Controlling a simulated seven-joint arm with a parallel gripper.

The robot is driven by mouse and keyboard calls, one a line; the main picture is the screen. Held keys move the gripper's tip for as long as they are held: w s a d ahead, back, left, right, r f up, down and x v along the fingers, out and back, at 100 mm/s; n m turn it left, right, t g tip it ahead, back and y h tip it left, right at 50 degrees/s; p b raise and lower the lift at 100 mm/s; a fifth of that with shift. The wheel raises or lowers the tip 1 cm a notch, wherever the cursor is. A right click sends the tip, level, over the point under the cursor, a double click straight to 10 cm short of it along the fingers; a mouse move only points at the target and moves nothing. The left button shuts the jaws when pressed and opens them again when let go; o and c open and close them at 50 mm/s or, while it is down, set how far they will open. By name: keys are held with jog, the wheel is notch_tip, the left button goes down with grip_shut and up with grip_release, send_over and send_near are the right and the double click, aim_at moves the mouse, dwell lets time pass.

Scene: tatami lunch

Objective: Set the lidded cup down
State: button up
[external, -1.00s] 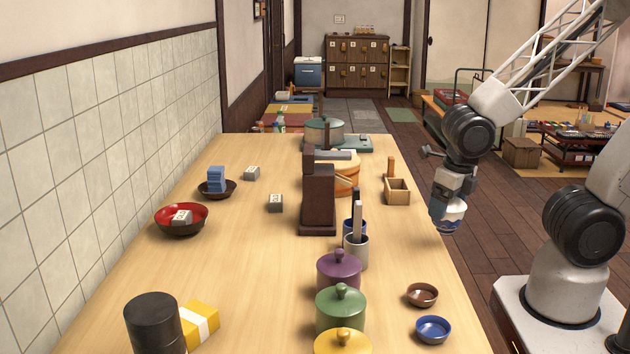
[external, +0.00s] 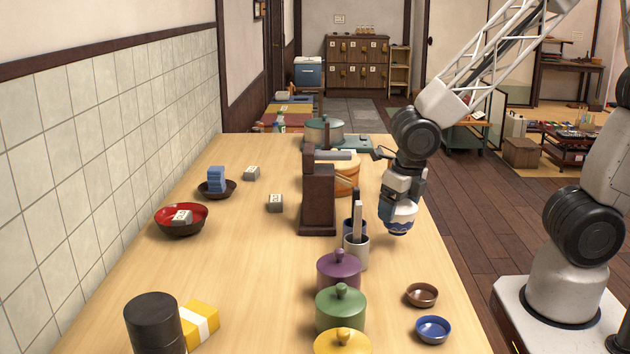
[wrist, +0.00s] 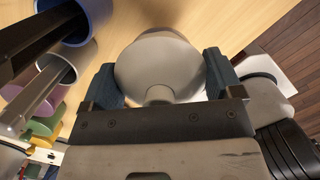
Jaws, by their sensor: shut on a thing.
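The lidded cup (external: 398,221) is white with a blue pattern and hangs upright below my gripper (external: 401,201). In the wrist view its pale round lid (wrist: 158,62) with a small knob sits between the two dark fingers of my gripper (wrist: 161,78). My gripper is shut on it. The cup is over the right part of the wooden table (external: 250,270), right of the utensil holders. I cannot tell exactly how far its base is above the surface. My gripper hides part of the cup's upper side in the external view.
A grey holder (external: 356,253) and a blue holder with upright utensils stand close left of the cup. Purple (external: 339,272), green (external: 340,311) and yellow lidded pots stand nearer. A brown bowl (external: 421,295) and a blue bowl (external: 433,330) lie front right. Bare table lies between cup and bowls.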

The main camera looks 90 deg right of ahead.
aim_at(397, 221)
dwell(0.3)
jog(key=shift+f, duration=1.75)
jog(key=shift+f, duration=0.1)
jog(key=o, duration=1.4)
jog(key=r, duration=0.4)
jog(key=s+a+r, duration=0.1)
jog(key=r, duration=0.7)
jog(key=shift+s+a, duration=0.15)
jog(key=shift+r, duration=0.1)
